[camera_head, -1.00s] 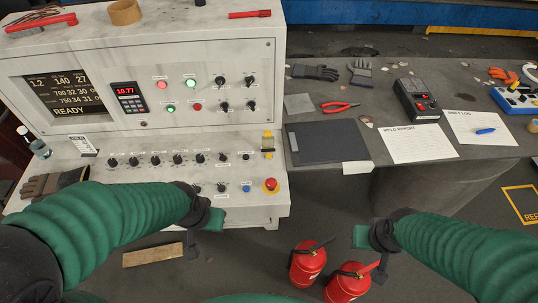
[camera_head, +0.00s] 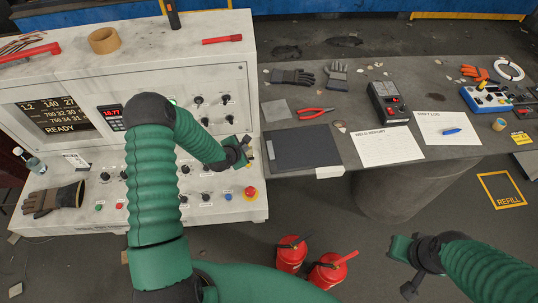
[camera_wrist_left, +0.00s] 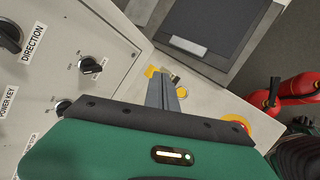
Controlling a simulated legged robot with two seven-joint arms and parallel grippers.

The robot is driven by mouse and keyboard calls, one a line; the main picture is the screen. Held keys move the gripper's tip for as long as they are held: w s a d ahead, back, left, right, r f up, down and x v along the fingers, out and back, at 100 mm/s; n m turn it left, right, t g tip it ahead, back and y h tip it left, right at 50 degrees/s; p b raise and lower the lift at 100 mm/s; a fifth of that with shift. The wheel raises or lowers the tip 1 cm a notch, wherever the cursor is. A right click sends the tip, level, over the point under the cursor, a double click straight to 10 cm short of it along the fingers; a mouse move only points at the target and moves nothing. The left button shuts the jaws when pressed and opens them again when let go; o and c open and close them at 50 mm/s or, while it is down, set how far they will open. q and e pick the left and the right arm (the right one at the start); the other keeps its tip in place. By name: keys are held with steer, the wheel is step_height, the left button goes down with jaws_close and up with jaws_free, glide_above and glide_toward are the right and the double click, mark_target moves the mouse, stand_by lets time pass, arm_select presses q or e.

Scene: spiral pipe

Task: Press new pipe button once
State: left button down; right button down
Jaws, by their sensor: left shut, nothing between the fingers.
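The white control console (camera_head: 80,205) stands at the left, with knobs and small coloured buttons on its lower panel. I cannot read which label marks the new pipe button. My left gripper (camera_head: 246,150) is shut and empty, over the console's right end. In the left wrist view its fingers (camera_wrist_left: 165,92) point toward a small yellow button (camera_wrist_left: 181,92) and overlap its surroundings; whether they touch is unclear. A blue button (camera_head: 228,197) and a red emergency knob on a yellow base (camera_head: 250,193) lie below the gripper. My right gripper (camera_head: 405,268) hangs low at the right, its jaws unclear.
My left arm covers part of the console. Its screen (camera_head: 55,115) reads READY. A grey table (camera_head: 370,150) to the right holds gloves, pliers, a dark pad (camera_head: 298,148), papers and boxes. Two red fire extinguishers (camera_head: 292,252) (camera_head: 328,270) stand on the floor.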

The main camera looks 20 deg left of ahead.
arm_select(q)
steer(key=shift+w+f+n, duration=0.15)
steer(key=shift+w+n, duration=0.15)
steer(key=shift+n, duration=0.1)
steer(key=shift+s+a, duration=0.1)
step_height(320, 180, down, 9)
steer(key=b, duration=0.7)
stand_by(1.6)
steer(key=shift+f, duration=0.2)
